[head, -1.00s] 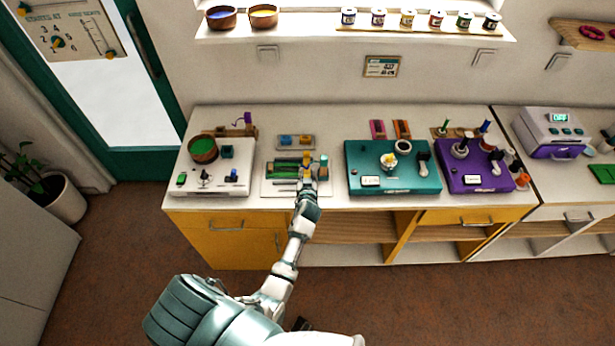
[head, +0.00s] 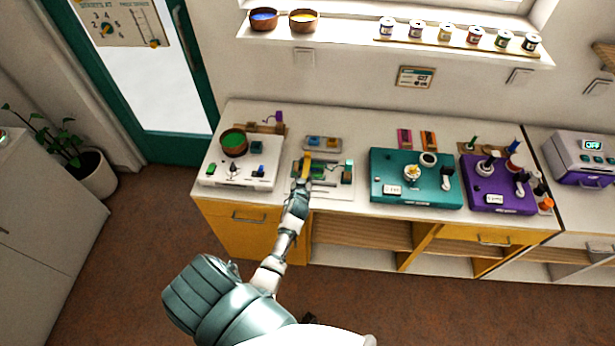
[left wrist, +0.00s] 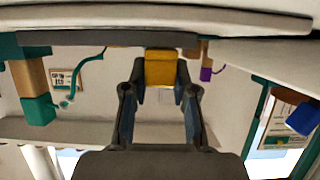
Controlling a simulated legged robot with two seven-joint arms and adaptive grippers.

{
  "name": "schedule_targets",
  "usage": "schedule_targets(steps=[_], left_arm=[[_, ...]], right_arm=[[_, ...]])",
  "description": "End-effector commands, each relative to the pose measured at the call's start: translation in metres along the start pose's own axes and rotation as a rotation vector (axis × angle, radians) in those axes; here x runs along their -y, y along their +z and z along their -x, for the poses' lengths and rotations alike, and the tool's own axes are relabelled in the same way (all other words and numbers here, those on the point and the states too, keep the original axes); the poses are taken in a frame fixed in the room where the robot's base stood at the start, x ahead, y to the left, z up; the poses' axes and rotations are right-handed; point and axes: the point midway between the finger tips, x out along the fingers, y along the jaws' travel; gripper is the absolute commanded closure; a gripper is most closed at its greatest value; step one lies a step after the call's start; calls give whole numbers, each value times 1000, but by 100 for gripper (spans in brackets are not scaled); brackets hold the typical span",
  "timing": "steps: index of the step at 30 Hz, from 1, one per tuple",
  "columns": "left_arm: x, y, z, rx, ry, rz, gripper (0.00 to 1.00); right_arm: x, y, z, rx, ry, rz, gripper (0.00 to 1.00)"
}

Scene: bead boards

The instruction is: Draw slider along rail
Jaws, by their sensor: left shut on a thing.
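The white board (head: 330,194) stands on the counter with a dark rail running across it and a green end block (head: 347,172) at its right. The yellow slider (head: 307,158) sits toward the left part of the rail. My left gripper (head: 304,172) is shut on it from the front. In the left wrist view the yellow slider (left wrist: 160,68) is between the two fingertips (left wrist: 160,88), against the dark rail (left wrist: 100,38). The gripper hides part of the board's left side. My right gripper is not in view.
A white board with a green-filled bowl (head: 234,142) stands close on the left. A teal board (head: 415,199) and a purple board (head: 497,207) stand to the right. A small grey tray (head: 323,148) with blue and yellow blocks lies behind the rail board.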

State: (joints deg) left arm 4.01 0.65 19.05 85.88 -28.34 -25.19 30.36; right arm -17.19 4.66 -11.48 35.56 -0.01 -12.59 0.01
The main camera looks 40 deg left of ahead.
Motion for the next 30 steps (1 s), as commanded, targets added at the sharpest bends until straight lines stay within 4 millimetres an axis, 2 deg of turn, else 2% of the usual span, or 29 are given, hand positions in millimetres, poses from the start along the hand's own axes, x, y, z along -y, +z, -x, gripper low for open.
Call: schedule_targets(steps=[1,3,4,12,16,30], left_arm=[[3,0,0,1,-5,-3,68],[3,0,0,1,-5,-3,50],[3,0,0,1,-5,-3,46],[1,0,0,1,-3,-2,46],[1,1,9,1,-2,-2,46],[2,2,102,3,-2,-1,46]], right_arm=[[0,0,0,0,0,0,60],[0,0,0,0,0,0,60],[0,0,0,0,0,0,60],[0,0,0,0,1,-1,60],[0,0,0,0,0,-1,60],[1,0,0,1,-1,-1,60]])
